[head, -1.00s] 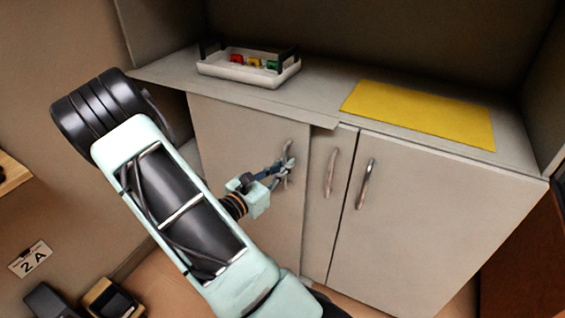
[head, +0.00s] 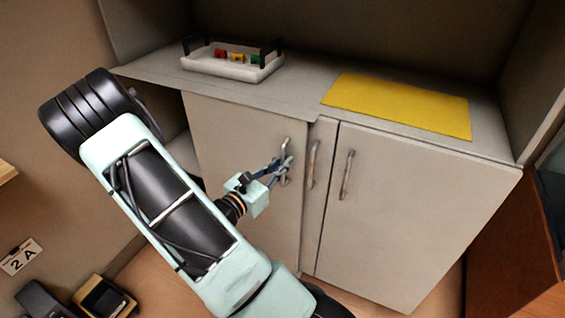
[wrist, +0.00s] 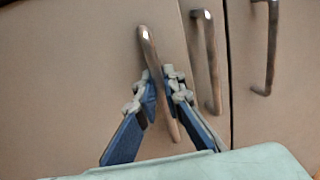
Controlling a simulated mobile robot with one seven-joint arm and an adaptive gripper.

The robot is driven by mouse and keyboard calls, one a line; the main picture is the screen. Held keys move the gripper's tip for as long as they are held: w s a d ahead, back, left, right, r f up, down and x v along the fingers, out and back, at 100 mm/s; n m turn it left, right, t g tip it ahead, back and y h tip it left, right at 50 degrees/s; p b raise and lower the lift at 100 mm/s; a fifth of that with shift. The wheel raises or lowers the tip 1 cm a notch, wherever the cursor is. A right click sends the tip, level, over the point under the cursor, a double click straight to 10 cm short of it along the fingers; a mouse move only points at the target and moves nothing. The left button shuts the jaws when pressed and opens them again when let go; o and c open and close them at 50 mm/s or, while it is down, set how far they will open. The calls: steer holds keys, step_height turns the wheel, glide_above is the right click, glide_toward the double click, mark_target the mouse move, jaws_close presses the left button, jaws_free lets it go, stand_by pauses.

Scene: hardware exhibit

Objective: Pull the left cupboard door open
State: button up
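The left cupboard door (head: 235,130) is a pale panel with a curved metal handle (wrist: 148,45) near its right edge. My gripper (head: 283,168) is at that handle. In the wrist view its blue-grey fingers (wrist: 164,84) lie on either side of the handle bar and are closed in on it; exact contact is partly hidden by the fingertips. Left of the door is an open gap (head: 184,152) with a shelf inside, partly hidden by my arm. The door's right edge overlaps part of a narrow middle panel (head: 317,205).
The middle panel's handle (head: 312,165) and the right door's handle (head: 347,175) are close to the right of my gripper. A white tray (head: 232,70) with coloured items and a yellow mat (head: 395,104) lie on the counter. A wooden piece stands at far right.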

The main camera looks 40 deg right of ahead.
steer(key=shift+o, duration=0.4)
steer(key=shift+a, duration=0.1)
steer(key=s+a, duration=0.2)
steer(key=a, duration=0.9)
steer(key=shift+s+a, duration=0.2)
steer(key=shift+a, duration=0.15)
